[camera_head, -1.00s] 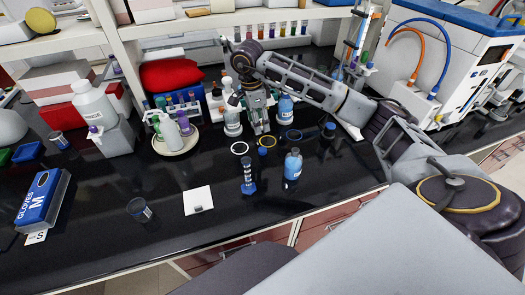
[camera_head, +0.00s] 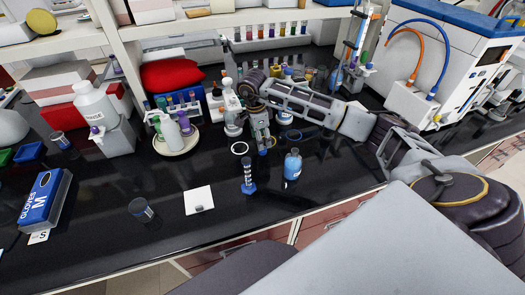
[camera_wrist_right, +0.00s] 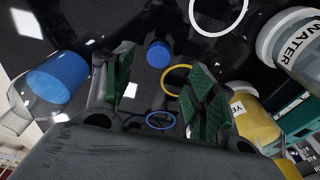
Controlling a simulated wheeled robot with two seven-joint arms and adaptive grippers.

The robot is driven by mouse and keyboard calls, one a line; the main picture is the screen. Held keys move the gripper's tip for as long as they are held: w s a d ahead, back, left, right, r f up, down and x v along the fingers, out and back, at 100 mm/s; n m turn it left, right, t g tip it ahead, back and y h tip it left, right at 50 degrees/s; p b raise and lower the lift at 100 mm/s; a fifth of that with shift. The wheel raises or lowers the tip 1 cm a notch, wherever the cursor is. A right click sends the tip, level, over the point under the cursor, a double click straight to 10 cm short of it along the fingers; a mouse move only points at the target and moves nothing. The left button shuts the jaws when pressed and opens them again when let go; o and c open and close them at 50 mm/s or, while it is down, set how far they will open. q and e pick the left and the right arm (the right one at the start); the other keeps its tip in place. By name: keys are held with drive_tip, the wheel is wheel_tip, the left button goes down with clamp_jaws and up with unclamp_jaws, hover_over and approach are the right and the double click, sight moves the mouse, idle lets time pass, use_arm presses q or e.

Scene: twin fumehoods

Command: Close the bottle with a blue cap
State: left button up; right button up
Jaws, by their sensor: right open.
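A small blue cap (camera_head: 262,153) lies on the black bench just below my right gripper (camera_head: 261,143). In the right wrist view the blue cap (camera_wrist_right: 158,53) shows between the open green-padded fingers (camera_wrist_right: 155,95), apart from both. A clear bottle with blue contents (camera_head: 292,165) stands upright to the right and nearer the bench edge. The right wrist view shows a clear vessel with blue contents (camera_wrist_right: 57,77) at the left, probably this bottle. My left gripper is not in view.
A water bottle (camera_wrist_right: 295,45) and a yellow bottle (camera_wrist_right: 255,120) stand nearby.

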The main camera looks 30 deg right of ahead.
drive_tip(key=shift+f, duration=0.15)
drive_tip(key=shift+s+f+p, duration=0.2)
drive_tip(key=shift+f+p, duration=0.35)
drive_tip(key=shift+f, duration=0.7)
drive_tip(key=shift+d+f, duration=0.15)
drive_tip(key=shift+f, duration=1.05)
drive_tip(key=c, duration=0.8)
